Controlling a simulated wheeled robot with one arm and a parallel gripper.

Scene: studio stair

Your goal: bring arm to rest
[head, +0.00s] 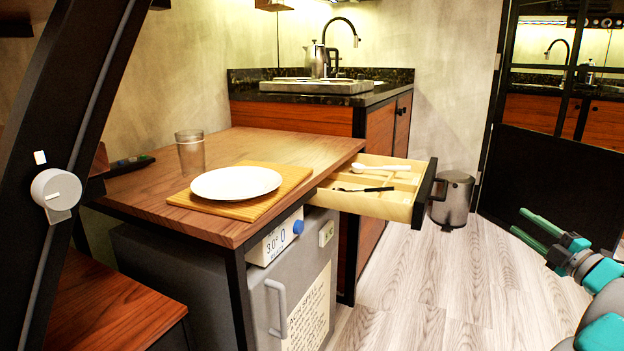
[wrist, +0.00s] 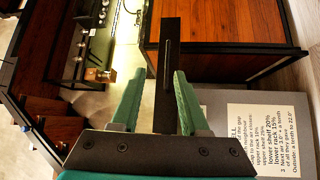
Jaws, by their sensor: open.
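My gripper (head: 541,230) is at the right side of the head view, in free space over the floor and to the right of the open drawer. Its two green fingers are parted with nothing between them. In the wrist view my gripper (wrist: 158,98) also shows open and empty, the fingers pointing up the picture. A dark upright bar or edge stands beyond the fingers there, and how far off it is cannot be told.
An open drawer (head: 372,205) with a white spoon (head: 381,168) and a dark utensil (head: 365,189) juts from beside the wooden table (head: 290,147). A plate (head: 236,182) lies on a mat (head: 182,197). A bin (head: 453,198) stands behind. The floor (head: 440,290) is clear.

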